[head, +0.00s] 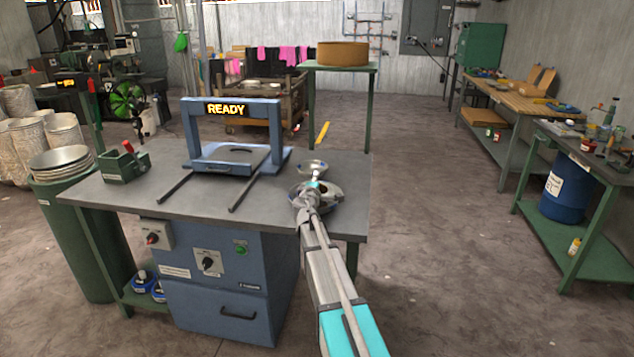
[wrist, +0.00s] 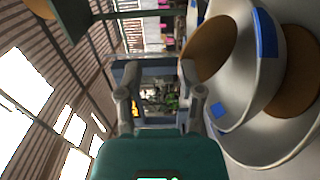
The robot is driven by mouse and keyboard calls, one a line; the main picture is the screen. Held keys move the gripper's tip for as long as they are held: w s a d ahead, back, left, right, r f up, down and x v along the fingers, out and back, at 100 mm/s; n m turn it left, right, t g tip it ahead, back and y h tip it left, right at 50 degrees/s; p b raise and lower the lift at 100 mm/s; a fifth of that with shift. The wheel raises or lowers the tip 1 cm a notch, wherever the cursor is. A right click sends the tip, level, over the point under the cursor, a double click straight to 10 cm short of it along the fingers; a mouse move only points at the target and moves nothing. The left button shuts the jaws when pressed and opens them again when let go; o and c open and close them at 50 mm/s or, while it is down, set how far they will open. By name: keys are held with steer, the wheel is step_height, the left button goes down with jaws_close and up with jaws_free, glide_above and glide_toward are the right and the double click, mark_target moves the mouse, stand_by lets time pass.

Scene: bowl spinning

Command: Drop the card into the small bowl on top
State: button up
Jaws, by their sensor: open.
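My gripper (head: 312,186) is at the right end of the grey table, over a wide pale bowl (head: 333,200). In the wrist view my gripper (wrist: 158,78) has its two fingers apart with nothing visible between them. At the right of that view is a pale bowl with a tan inside and blue patches (wrist: 235,75), close beside the right finger. A larger pale dish (wrist: 262,150) lies beyond it, partly hidden. In the head view a small bowl (head: 312,167) shows just behind my gripper. I cannot make out a card in either view.
A blue frame machine with a READY sign (head: 228,109) stands on the table (head: 120,195), left of my gripper. Two dark rails stick out from it. A green block with a red knob (head: 125,162) sits at the left. The front middle of the tabletop is clear.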

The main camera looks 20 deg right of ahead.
steer(key=v, duration=1.1)
steer(key=shift+s, duration=0.2)
steer(key=shift+a, duration=0.1)
stand_by(0.4)
steer(key=s+a+f+m+g+y, duration=0.35)
steer(key=s+f+m+g, duration=0.65)
steer(key=s+f, duration=0.4)
steer(key=s+a+f+m+g+y, duration=0.1)
steer(key=s+a+f+g+y, duration=0.15)
steer(key=s+a, duration=0.45)
steer(key=s+a+f+g+y, duration=0.2)
steer(key=s+a+g+y, duration=0.15)
steer(key=s+a, duration=0.4)
step_height(320, 180, up, 18)
steer(key=t+p, duration=0.1)
steer(key=p, duration=1.7)
steer(key=shift+w, duration=0.45)
